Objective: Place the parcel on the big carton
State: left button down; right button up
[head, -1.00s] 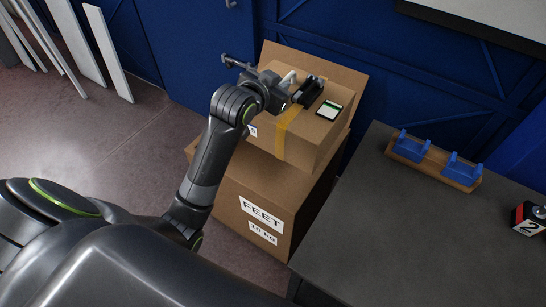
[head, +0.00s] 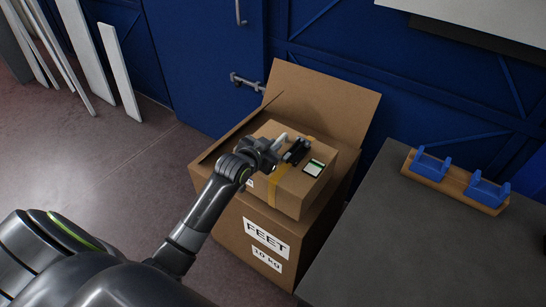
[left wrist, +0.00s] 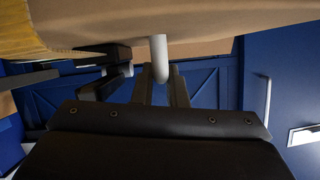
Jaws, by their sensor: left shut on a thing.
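The parcel (head: 315,187) is a small brown carton with yellow tape, a green-and-white label and a white handle (head: 281,139) on top. It is over the top of the big carton (head: 240,217), which is marked FEET 10 KG. I cannot tell whether the parcel touches it. My left gripper (head: 288,149) is at the parcel's top, shut on its handle. In the left wrist view, the handle (left wrist: 160,58) stands between the fingers (left wrist: 160,88), with the parcel's brown surface (left wrist: 200,20) close above. My right gripper is out of view.
The big carton's back flap (head: 330,100) stands up behind the parcel. A dark grey table (head: 385,250) with a wooden rack holding blue brackets (head: 455,185) is at the right. Blue doors (head: 205,70) stand behind. White boards (head: 118,75) lean at the left.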

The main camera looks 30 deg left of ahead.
pick_arm(q)
notch_tip(320, 180, down, 3)
jog(key=shift+d, duration=0.1)
jog(key=shift+f, duration=0.25)
jog(key=c, duration=1.8)
grip_release()
jog(key=shift+f, duration=0.15)
jog(key=shift+c, duration=0.2)
jog(key=o, duration=0.4)
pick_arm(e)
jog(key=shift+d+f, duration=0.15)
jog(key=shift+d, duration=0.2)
pick_arm(q)
jog(key=v, duration=1.2)
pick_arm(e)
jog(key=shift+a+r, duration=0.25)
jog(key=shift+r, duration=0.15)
